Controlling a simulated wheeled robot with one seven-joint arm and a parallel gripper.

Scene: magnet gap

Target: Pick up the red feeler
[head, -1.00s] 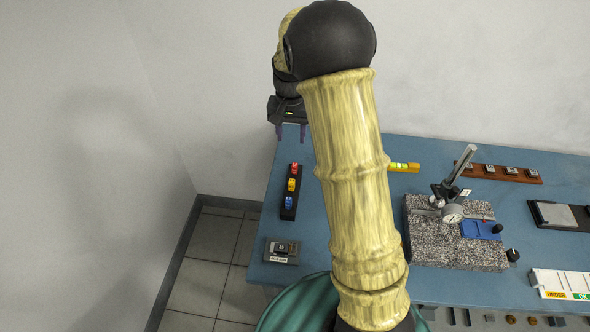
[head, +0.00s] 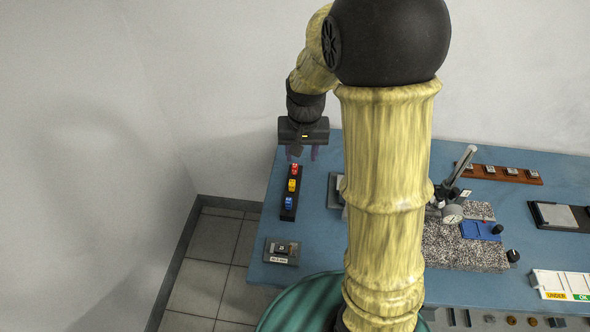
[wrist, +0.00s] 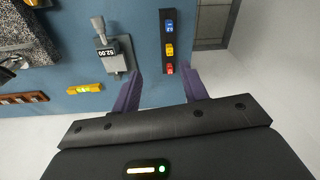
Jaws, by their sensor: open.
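The red feeler (head: 295,169) stands at the far end of a narrow black holder (head: 289,207), in line with a yellow feeler (head: 292,185) and a blue feeler (head: 289,202). My gripper (head: 302,153) is open and empty, with its purple fingers pointing down near the far end of the holder. In the wrist view the red feeler (wrist: 170,69) appears between the two fingertips (wrist: 161,76), nearer the right one. It is apart from both fingers, with the gripper above it.
A yellow level (wrist: 85,88) is farther left. A granite plate with a dial stand (head: 452,213) is right of my arm. A small grey block (head: 281,250) sits near the front edge.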

